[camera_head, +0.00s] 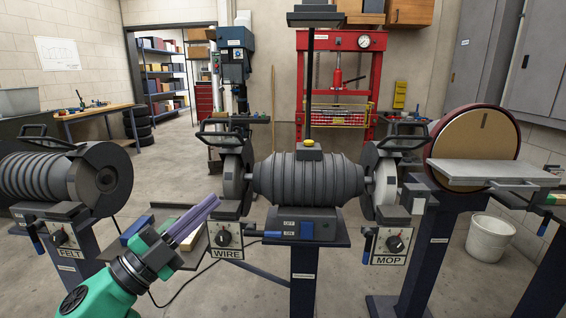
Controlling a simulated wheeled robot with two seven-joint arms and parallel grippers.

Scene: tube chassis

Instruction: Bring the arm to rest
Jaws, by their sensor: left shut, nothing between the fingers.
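My left arm, green with dark joints, comes in from the lower left. Its gripper (212,203) has long purple fingers that lie together, shut with nothing between them. The fingers point up and to the right, in front of the WIRE control box (227,238) as seen from here; I cannot tell whether they touch anything. My right gripper is not in view.
A double-ended grinder (308,178) stands on a dark pedestal at the centre. A FELT machine (100,178) is at the left, and a disc sander (474,146) with a flat table is at the right. A white bucket (490,237) stands on the floor.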

